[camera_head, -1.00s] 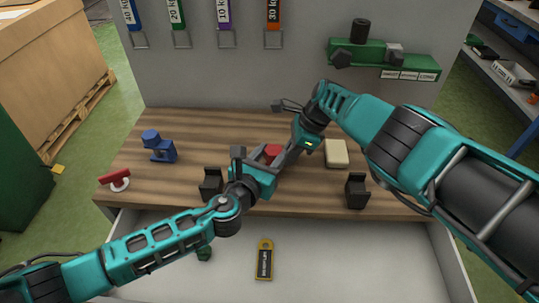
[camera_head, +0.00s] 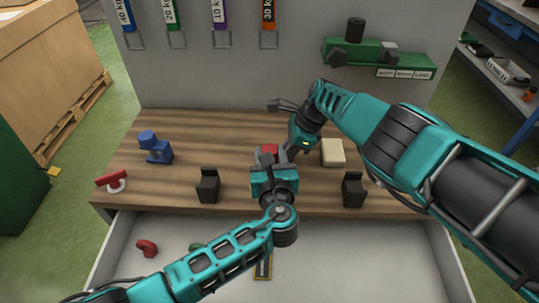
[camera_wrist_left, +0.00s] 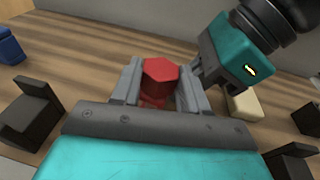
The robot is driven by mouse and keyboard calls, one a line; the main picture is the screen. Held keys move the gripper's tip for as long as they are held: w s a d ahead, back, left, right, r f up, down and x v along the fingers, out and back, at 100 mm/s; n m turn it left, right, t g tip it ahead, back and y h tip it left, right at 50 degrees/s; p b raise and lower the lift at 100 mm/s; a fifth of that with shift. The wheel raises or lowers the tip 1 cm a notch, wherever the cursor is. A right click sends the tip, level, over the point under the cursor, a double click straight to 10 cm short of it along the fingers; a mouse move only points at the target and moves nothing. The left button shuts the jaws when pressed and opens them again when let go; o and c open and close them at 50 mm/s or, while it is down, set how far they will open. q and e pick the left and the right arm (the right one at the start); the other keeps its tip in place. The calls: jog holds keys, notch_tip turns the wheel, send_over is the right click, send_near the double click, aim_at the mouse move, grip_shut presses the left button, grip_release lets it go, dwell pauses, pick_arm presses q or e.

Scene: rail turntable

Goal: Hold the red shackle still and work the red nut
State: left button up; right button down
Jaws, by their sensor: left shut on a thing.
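The red nut (camera_wrist_left: 160,70), with a six-sided top, shows between the fingers of my left gripper (camera_wrist_left: 160,88). Under it is a red body (camera_wrist_left: 150,101), seemingly the shackle, mostly hidden by the fingers. In the head view a bit of the red nut (camera_head: 268,150) shows above the board, beyond my left gripper (camera_head: 277,160), which is shut on it from the front. My right gripper (camera_head: 291,152) comes in from the right, close beside the red part. Its fingertips are hidden behind my left gripper, so its grip cannot be seen.
Black blocks stand left (camera_head: 208,186) and right (camera_head: 353,190) on the wooden board. A beige block (camera_head: 333,152), a blue fitting (camera_head: 155,148) and a red-and-white piece (camera_head: 111,181) lie there too. The open drawer (camera_head: 400,260) in front holds a red curved piece (camera_head: 147,248).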

pick_arm(q)
jog(key=shift+f, duration=0.1)
jog(key=n+g+y, duration=0.1)
jog(key=n+y, duration=0.1)
jog(key=d+n+y, duration=0.1)
jog(key=n+y, duration=0.1)
jog(key=y, duration=0.1)
jog(key=shift+w+g+y, duration=0.1)
jog(key=shift+g+y, duration=0.2)
jog(key=shift+g, duration=0.1)
jog(key=shift+f+n+g+y, duration=0.1)
jog(key=shift+n+g+y, duration=0.4)
jog(key=shift+n+y, duration=0.2)
jog(key=shift+y, duration=0.3)
grip_shut()
jog(key=shift+n, duration=0.3)
jog(key=o, duration=1.3)
grip_release()
jog(key=shift+w+r, duration=0.15)
jog(key=shift+r, duration=0.15)
